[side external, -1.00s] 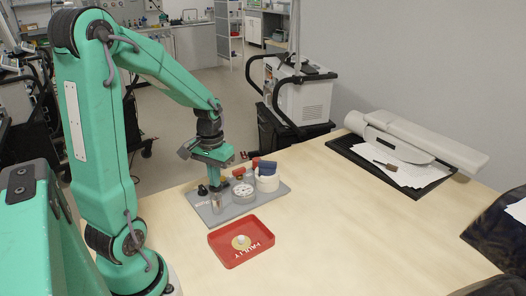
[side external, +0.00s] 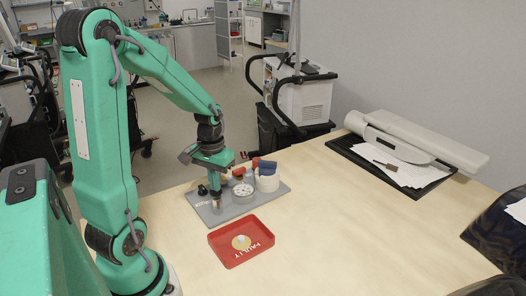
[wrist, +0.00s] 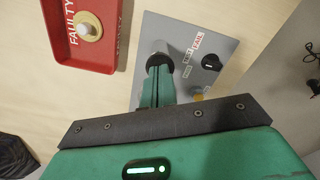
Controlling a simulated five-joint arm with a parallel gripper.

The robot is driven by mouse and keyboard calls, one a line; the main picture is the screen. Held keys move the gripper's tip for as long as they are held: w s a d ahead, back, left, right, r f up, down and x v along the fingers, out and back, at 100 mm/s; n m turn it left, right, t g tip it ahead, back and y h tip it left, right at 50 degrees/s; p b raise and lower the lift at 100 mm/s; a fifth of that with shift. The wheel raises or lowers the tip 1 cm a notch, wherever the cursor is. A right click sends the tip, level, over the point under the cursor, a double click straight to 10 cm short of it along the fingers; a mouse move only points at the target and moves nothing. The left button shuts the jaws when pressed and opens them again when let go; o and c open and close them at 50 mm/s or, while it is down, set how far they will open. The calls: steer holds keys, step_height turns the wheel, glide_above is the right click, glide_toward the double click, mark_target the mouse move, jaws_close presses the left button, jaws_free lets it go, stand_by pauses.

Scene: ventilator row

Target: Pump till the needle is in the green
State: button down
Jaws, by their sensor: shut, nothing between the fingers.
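A grey board (side external: 272,201) on the table bears a round, pale dial (side external: 243,191); its needle and any green zone are too small to read. My gripper (side external: 215,186) is shut and points down over the near left part of the board. In the wrist view my gripper's fingers (wrist: 157,93) are together above a dark round cap (wrist: 159,61), which they partly cover. I cannot tell whether they touch it. The dial is not visible in the wrist view.
A black knob (wrist: 211,62) sits by "TEST" and "FAIL" labels. A red "FAULTY" tray (side external: 229,260) holds a round, tan piece.

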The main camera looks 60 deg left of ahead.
steer(key=shift+r, duration=0.95)
steer(key=shift+f, duration=0.1)
